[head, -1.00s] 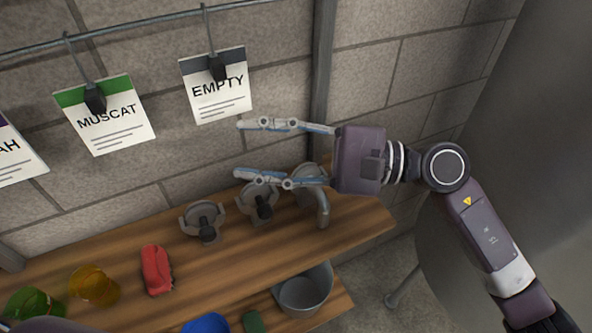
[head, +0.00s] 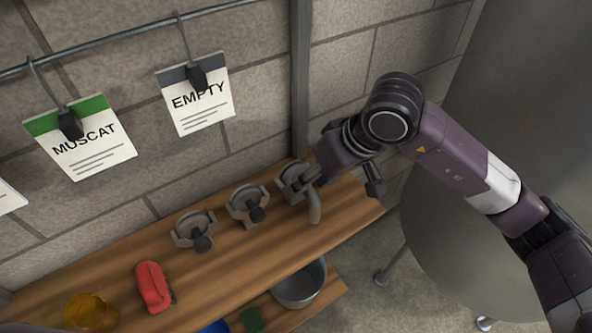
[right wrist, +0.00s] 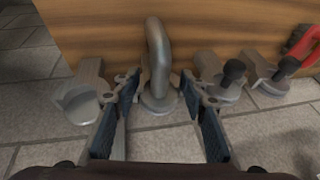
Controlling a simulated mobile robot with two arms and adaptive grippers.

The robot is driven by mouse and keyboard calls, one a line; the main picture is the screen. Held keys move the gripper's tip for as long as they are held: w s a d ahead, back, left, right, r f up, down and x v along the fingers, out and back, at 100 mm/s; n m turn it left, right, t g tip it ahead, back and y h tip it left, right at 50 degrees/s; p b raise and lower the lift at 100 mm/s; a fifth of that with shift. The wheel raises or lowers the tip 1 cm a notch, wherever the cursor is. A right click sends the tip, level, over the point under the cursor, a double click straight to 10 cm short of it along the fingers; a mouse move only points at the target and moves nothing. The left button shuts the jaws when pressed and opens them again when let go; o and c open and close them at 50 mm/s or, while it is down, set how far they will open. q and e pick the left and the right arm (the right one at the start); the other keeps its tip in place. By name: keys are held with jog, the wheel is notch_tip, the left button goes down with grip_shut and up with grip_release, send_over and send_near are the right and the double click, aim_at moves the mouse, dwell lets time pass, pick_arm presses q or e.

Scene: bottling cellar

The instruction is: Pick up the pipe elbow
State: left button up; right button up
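The pipe elbow (head: 314,206) is a grey curved tube at the right end of the upper wooden shelf, beside two grey clamps. In the right wrist view the pipe elbow (right wrist: 157,55) stands between the two fingers, with a round flange at its wall-side end. My right gripper (right wrist: 160,86) is open around it, a finger on each side with visible gaps. In the head view my right gripper (head: 318,178) reaches down over the elbow and hides part of it. My left gripper is not in view.
Grey clamps (head: 195,231) (head: 247,206), a red object (head: 153,287) and an amber object (head: 90,311) sit along the shelf (head: 225,262). A grey bucket (head: 299,286) stands below. The stone wall is close behind; a large tank (head: 480,240) stands right.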

jog(key=shift+p+x, duration=0.4)
jog(key=shift+x, duration=1.15)
jog(key=shift+w, duration=0.1)
jog(key=shift+c, duration=0.3)
jog(key=shift+r, duration=0.1)
grip_shut()
